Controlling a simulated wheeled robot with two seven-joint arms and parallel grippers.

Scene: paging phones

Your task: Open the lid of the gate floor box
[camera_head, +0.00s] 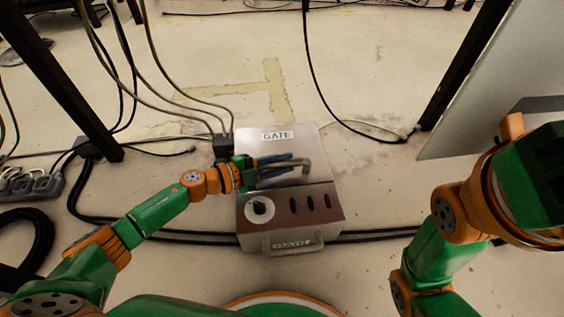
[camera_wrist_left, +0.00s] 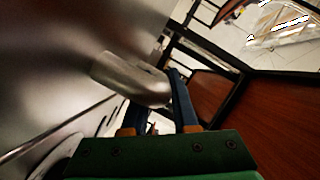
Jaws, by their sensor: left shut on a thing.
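The gate floor box (camera_head: 325,213) stands on the floor in the middle of the head view. Its silver lid (camera_head: 300,144) carries a GATE label and a bent metal handle (camera_head: 306,168). My left gripper (camera_head: 290,164) reaches in from the left, with its blue fingers shut on the handle. In the left wrist view, the handle (camera_wrist_left: 130,78) lies between the fingers beside a broad metal surface, and hides part of one finger. I cannot tell how far the lid is raised. My right arm shows at the right, but its gripper is not in view.
The box's brown panel (camera_head: 320,200) has a round dial (camera_head: 260,208) and several dark slots. A lower handle (camera_head: 293,245) is at its front. Black cables (camera_head: 190,236) run along the floor beside the box. Dark table legs (camera_head: 65,90) stand left and right. A power strip (camera_head: 35,187) lies left.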

